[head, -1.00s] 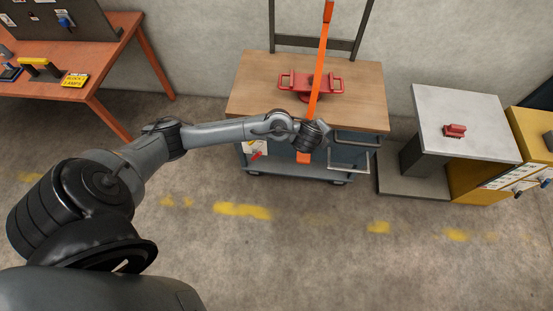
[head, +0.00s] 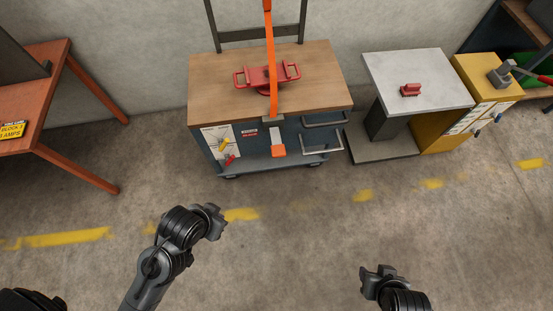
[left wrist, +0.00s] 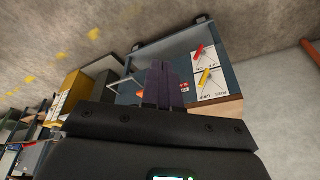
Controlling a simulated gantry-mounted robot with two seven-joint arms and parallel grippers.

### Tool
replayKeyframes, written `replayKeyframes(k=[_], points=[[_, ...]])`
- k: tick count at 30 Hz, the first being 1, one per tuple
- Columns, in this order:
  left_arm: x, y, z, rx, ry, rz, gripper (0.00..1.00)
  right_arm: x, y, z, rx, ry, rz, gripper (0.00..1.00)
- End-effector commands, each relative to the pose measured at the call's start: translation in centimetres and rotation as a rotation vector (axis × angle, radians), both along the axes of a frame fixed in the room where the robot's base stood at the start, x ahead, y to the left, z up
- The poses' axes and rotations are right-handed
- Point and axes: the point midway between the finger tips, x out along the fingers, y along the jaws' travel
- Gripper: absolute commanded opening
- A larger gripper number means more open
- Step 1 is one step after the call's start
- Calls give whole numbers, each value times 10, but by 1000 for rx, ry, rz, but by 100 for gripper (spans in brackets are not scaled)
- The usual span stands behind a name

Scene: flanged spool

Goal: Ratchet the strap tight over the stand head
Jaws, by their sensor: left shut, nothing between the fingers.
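The orange strap (head: 271,70) runs down from the dark upright frame, over the red stand head (head: 280,77) with its two side handles, and over the front edge of the cart. My left gripper (head: 217,221) is shut and empty, over the floor in front of the cart and apart from the strap. Its fingers (left wrist: 166,86) are together in the left wrist view. My right gripper (head: 374,279) is at the lower right, clear of everything; its fingers are unclear.
A grey pedestal (head: 440,90) with a small red block (head: 410,90) and a yellow cabinet (head: 484,90) stand right. An orange table (head: 40,120) stands left. The floor between is clear.

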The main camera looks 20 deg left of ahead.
Motion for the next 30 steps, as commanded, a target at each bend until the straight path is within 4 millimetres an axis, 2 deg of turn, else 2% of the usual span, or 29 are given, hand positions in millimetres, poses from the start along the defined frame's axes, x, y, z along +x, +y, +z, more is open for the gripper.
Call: replayKeyframes(k=[14,30], points=[[0,0,-4,1,0,-3,0,1,-1,-1,-2,-1,1,43],[0,0,-65,1,2,-3,0,1,-2,-7,-8,-3,5,43]])
